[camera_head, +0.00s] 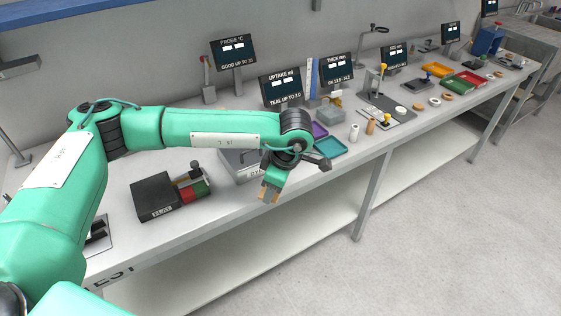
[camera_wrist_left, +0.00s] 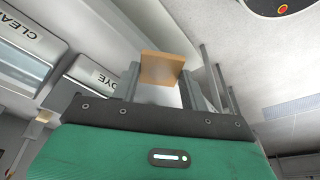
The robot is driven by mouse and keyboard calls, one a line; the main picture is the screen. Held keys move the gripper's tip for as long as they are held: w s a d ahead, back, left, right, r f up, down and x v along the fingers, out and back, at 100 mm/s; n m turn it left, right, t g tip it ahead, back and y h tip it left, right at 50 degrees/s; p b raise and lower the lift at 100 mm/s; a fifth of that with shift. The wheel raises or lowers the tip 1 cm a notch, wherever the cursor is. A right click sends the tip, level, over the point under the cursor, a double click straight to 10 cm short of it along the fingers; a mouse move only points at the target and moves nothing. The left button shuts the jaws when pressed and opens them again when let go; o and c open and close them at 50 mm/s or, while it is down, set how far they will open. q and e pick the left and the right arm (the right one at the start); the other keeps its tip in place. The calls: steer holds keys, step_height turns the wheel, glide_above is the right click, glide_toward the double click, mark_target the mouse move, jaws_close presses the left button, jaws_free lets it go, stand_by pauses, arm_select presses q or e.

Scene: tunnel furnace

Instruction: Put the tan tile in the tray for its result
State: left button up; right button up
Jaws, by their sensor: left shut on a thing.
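My left gripper (camera_head: 271,190) hangs over the front edge of the bench, shut on the tan tile (camera_head: 268,196). In the left wrist view the tile (camera_wrist_left: 162,68) is a flat tan square held between the two grey fingers. A teal tray (camera_head: 330,147) lies on the bench to the right of the gripper, with a purple tray (camera_head: 319,130) just behind it. The gripper is apart from both. The uptake screen (camera_head: 280,87) reads "TEAL UP TO 2.0"; its values are too small to read. My right gripper is not in view.
A dark box (camera_head: 155,197) with red and green parts stands left of the gripper. A grey device (camera_head: 238,165) is partly hidden behind my wrist. Small cylinders (camera_head: 354,132) stand right of the teal tray. Orange (camera_head: 440,69) and red trays are farther right.

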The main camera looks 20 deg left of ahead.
arm_select(q)
steer(key=s+f+m+t+h, duration=0.3)
steer(key=s+f+m, duration=1)
steer(key=f+m, duration=0.3)
steer(key=shift+s+f+m+h, duration=0.3)
steer(key=shift+s+m, duration=0.1)
steer(key=shift+m, duration=0.8)
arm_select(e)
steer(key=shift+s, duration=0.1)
